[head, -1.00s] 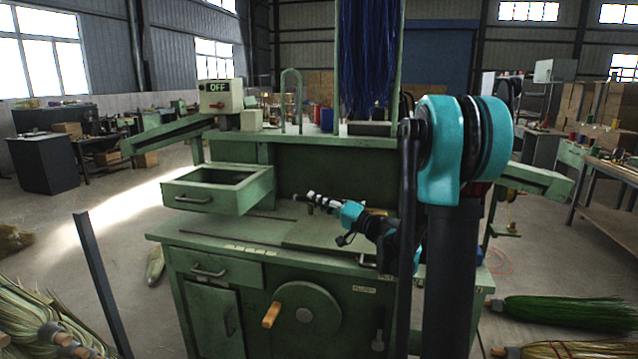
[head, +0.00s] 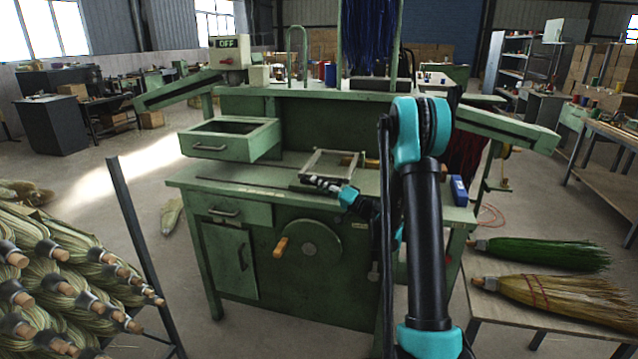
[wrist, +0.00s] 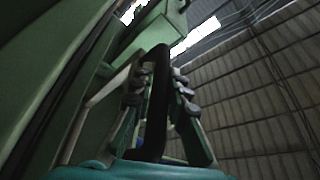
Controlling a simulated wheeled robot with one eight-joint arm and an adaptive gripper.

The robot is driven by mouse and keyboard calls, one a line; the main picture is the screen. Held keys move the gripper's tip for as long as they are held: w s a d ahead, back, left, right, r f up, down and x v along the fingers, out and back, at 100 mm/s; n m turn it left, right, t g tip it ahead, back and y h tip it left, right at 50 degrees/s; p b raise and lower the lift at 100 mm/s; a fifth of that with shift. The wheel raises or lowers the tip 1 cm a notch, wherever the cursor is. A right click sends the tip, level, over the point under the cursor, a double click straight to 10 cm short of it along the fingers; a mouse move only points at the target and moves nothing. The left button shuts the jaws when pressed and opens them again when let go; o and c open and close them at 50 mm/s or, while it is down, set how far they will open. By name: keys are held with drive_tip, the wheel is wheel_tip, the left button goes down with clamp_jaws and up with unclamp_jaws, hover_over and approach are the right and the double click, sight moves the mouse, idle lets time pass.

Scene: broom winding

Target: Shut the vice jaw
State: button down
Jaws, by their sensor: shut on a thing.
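A pale metal frame (head: 332,163), which looks like the vice, sits on the green bench top (head: 240,178). I cannot tell whether this bar is part of the vice jaw. A pale bar (wrist: 100,98) passes beside the left finger.
An open drawer (head: 230,140) hangs above the bench at left. A crank wheel with a wooden handle (head: 280,247) is on the front. Straw brooms (head: 60,285) are piled at left, and a green broom (head: 545,254) lies on a table at right. A blue box (head: 458,190) stands at the bench's right end.

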drive_tip(key=shift+s+f, duration=0.15)
drive_tip(key=shift+f, duration=0.2)
drive_tip(key=c, duration=1.5)
unclamp_jaws()
drive_tip(key=v, duration=1.1)
drive_tip(key=shift+s+d+f, duration=0.1)
drive_tip(key=shift+s+d, duration=0.05)
drive_tip(key=shift+d, duration=0.25)
